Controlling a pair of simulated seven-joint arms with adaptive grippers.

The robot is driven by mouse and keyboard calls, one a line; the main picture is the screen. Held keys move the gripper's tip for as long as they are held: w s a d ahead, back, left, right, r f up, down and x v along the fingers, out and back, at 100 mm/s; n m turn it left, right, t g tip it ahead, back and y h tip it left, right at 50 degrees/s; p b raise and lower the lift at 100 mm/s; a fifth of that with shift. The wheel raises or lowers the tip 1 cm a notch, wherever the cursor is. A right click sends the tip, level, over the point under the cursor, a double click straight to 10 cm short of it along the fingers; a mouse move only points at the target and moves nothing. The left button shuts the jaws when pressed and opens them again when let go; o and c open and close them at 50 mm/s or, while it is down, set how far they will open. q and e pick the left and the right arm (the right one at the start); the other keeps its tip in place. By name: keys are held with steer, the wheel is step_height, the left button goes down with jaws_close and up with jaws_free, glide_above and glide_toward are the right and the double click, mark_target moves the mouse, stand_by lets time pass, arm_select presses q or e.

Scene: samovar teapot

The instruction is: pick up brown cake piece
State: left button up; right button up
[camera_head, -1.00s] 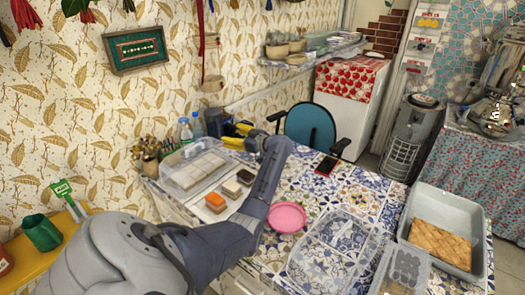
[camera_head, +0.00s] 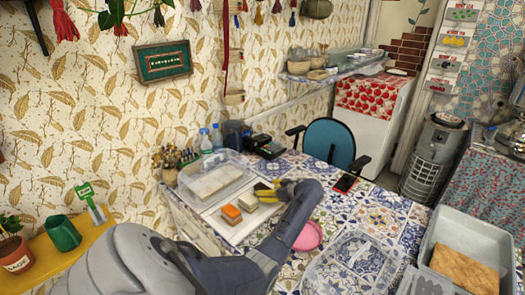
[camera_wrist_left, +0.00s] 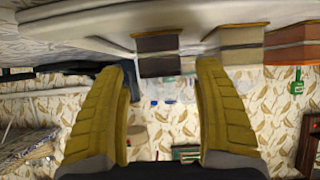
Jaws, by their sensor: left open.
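Three cake pieces stand in a row on the table's left side. The orange one (camera_head: 231,214) and a brown-and-cream one (camera_head: 248,203) show in the head view; the third is mostly hidden there behind my left gripper (camera_head: 268,191). In the left wrist view, upside down, the dark brown piece (camera_wrist_left: 158,45) lies ahead between my two yellow fingertips (camera_wrist_left: 162,66). The brown-and-cream piece (camera_wrist_left: 241,45) is just right of the right finger, and the orange one (camera_wrist_left: 290,44) farther right. My left gripper is open, with nothing held. The right gripper is not in view.
A clear box of pale slabs (camera_head: 212,178) stands behind the pieces. A pink plate (camera_head: 308,236) lies partly behind my left arm. A clear tray (camera_head: 350,262) and a grey tray with a tan slab (camera_head: 464,270) are to the right. Tiled table between is mostly free.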

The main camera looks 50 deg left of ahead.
arm_select(q)
steer(key=shift+x, duration=2.1)
steer(key=c, duration=1.3)
